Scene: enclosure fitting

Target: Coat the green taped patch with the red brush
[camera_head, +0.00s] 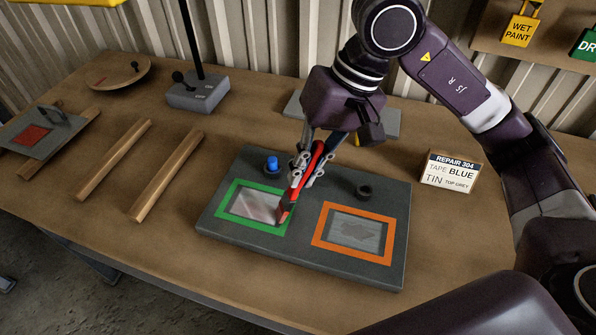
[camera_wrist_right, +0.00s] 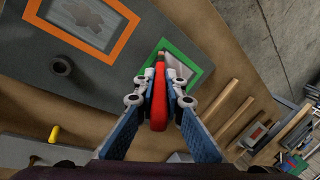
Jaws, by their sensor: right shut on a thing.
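The green taped patch (camera_head: 255,205) is a light grey, shiny rectangle framed in green tape on the left half of a dark panel (camera_head: 225,238). It also shows in the right wrist view (camera_wrist_right: 180,70), partly hidden. My right gripper (camera_head: 307,168) is shut on the red brush (camera_head: 318,155), also seen in the right wrist view (camera_wrist_right: 159,100). The brush is tilted, with its bristle end (camera_head: 283,212) down at the right side of the green frame. I cannot tell if the bristles touch the surface. My left gripper is not in view.
An orange taped patch (camera_head: 355,235) lies to the right on the panel, with a black ring (camera_head: 363,191) behind it. A blue peg (camera_head: 271,165) stands behind the green frame. A sign (camera_head: 452,171) is at right; wooden bars (camera_head: 168,175) lie at left.

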